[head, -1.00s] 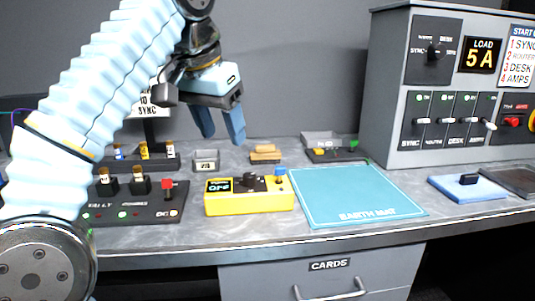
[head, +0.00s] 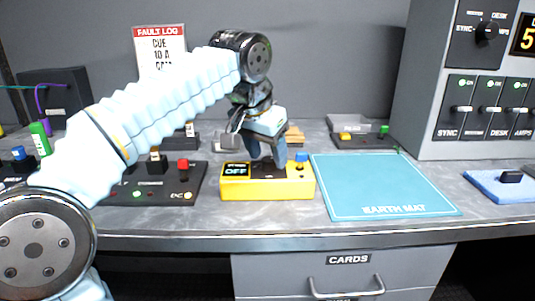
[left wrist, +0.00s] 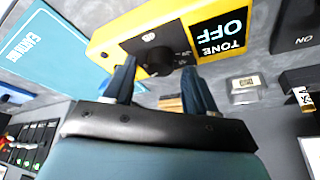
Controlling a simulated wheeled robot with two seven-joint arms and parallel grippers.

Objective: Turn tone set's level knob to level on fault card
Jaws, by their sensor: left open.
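The tone set (head: 235,190) is a yellow box on the bench with a dark display reading OFF and a blue button on its right. It also shows upside down in the left wrist view (left wrist: 112,30). Its black level knob (left wrist: 160,58) shows there between my finger ends; in the head view my fingers mostly hide it. My left gripper (head: 267,163) is open over the tone set, its blue fingers (left wrist: 159,68) pointing at the knob, one on each side. I cannot tell whether they touch it. A FAULT LOG card (head: 160,45) stands behind, its lower text partly hidden by my arm.
A teal earth mat (head: 385,186) lies right of the tone set. A dark box with buttons (head: 150,185) sits close on its left. A grey switch panel (head: 440,75) stands at the right. The CARDS drawer (head: 347,275) is shut below the bench.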

